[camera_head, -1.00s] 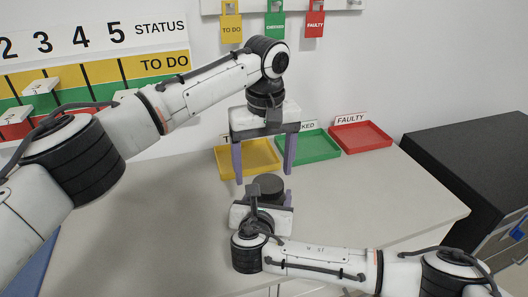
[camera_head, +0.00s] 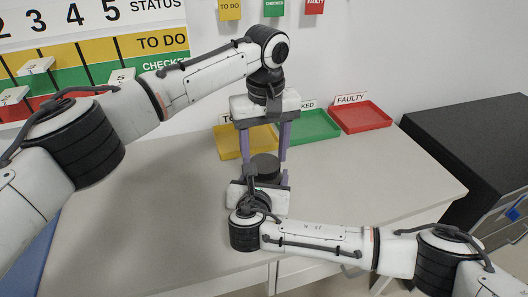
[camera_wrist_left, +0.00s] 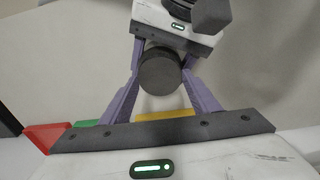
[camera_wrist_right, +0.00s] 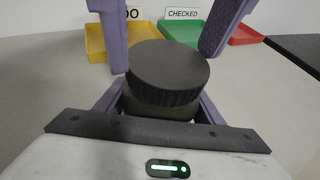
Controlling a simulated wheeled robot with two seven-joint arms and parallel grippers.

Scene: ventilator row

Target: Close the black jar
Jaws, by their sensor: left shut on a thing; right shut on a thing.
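The black jar (camera_wrist_right: 165,108) stands upright on the grey table, with its ridged black lid (camera_wrist_right: 168,72) on top of the body. The lid also shows in the head view (camera_head: 265,164) and from above in the left wrist view (camera_wrist_left: 159,72). My left gripper (camera_head: 264,158) points down from above, its purple fingers shut on the lid from both sides. My right gripper (camera_head: 267,178) reaches in low from the front, its fingers shut around the jar's body below the lid. The body is mostly hidden by the lid and gripper. I cannot tell whether the lid is fully seated.
Behind the jar are a yellow tray (camera_head: 228,154), a green tray (camera_head: 318,137) and a red tray (camera_head: 362,128) labelled FAULTY. A status board (camera_head: 140,42) hangs on the wall. A black-topped cabinet (camera_head: 470,140) stands right. The table's right side is clear.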

